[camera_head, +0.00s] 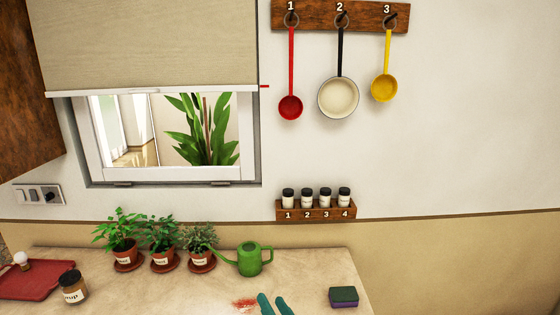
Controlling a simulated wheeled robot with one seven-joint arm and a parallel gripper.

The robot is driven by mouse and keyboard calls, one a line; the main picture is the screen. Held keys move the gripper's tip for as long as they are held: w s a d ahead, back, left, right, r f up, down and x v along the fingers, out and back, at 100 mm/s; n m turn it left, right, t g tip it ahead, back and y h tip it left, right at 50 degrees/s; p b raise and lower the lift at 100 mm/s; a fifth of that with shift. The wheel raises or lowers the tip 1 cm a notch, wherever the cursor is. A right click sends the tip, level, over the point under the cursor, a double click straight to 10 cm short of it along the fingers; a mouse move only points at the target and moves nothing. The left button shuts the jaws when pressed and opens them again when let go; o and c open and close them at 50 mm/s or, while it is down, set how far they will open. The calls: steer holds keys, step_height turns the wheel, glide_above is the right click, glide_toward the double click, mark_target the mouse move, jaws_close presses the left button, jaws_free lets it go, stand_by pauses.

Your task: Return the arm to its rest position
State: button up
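Two teal finger-like tips, which look like my gripper (273,304), rise from the bottom edge of the head view, in front of the countertop (220,290). A narrow gap shows between the tips. No object is visible between them. The rest of the gripper and my arm are out of view below. I cannot tell how far apart the fingers are or how high they are above the counter.
A red stain (244,304) lies just left of the tips, and a sponge (343,297) to their right. Behind are a green watering can (250,260) and several potted plants (161,240). A jar (73,288) and red tray (36,281) stand left. Utensils hang from a wall rack (340,16).

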steer(key=s+f+m+h, duration=0.4)
steer(key=s+f+h, duration=0.3)
steer(key=s+f, duration=1.2)
steer(key=s+r+n, duration=0.2)
steer(key=s+n, duration=0.1)
steer(key=s, duration=0.9)
steer(key=s+d+r+n, duration=0.1)
steer(key=s+r+n, duration=0.1)
steer(key=s, duration=1)
steer(key=shift+d+n+h, duration=0.3)
steer(key=shift+n, duration=0.2)
